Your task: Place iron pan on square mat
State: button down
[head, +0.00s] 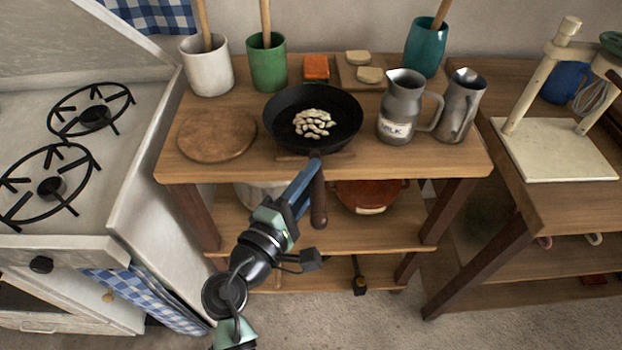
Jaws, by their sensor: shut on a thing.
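The black iron pan (285,108) is on or just above the wooden table top, with a heap of pale pieces (313,123) in it. Its dark handle (319,200) points toward me past the front edge. My gripper (314,164) is shut on the handle near the pan; its fingertips are partly hidden. A thin brown straight-edged piece (343,156) shows under the pan's near side, and may be the square mat. The pan hides most of it, and I cannot tell whether they touch.
A round wooden board (217,134) lies left of the pan. Two metal jugs (400,112) (461,105) stand close on its right. Behind are white (207,70), green (268,65) and teal (426,50) pots, an orange block (316,67) and a small tray (347,84). A stove (130,115) is at left.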

jog(key=c, duration=0.7)
grip_release()
jog(key=shift+o, duration=0.2)
jog(key=shift+s, duration=0.1)
jog(key=v, duration=1.2)
jog(key=w+d+r+m+t+y, duration=0.1)
jog(key=w+r+m+y, duration=0.2)
jog(key=r, duration=0.5)
jog(key=w+d+r+m+t, duration=0.1)
jog(key=w+r+m+t, duration=0.2)
jog(key=r, duration=0.5)
jog(key=w+d+r+m+y, duration=0.1)
jog(key=w+r+m+y, duration=0.15)
jog(key=r+m, duration=0.45)
jog(key=s+d+r+t+y, duration=0.1)
jog(key=s+r+t, duration=0.3)
jog(key=r, duration=0.8)
jog(key=s+d+r+m+t+y, duration=0.1)
jog(key=s+r+t, duration=0.3)
jog(key=r, duration=0.8)
jog(key=shift+s+y, duration=0.85)
jog(key=shift+s, duration=0.3)
